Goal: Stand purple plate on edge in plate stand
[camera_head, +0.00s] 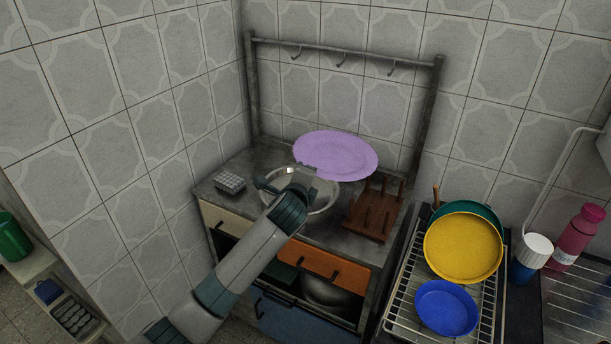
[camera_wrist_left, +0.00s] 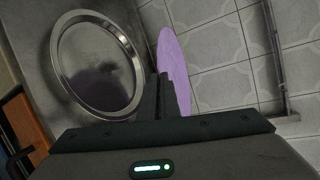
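The purple plate (camera_head: 336,154) is in the air over the back of the counter, tilted, with its broad face showing in the head view. In the left wrist view the plate (camera_wrist_left: 175,72) shows nearly edge-on. My left gripper (camera_head: 312,172) is shut on the plate's near-left rim; its fingers (camera_wrist_left: 162,88) close together there. The brown wooden plate stand (camera_head: 367,223) with several upright pegs stands on the counter, to the right of and below the plate. No plate is in it. My right gripper is in neither view.
A round steel tray (camera_head: 325,203) lies under my left gripper, also seen in the wrist view (camera_wrist_left: 132,98). A small grey gridded block (camera_head: 230,183) sits to the left. A hook rail (camera_head: 345,52) rises behind. A dish rack (camera_head: 398,318) with yellow (camera_head: 463,248) and blue dishes (camera_head: 447,308) stands right.

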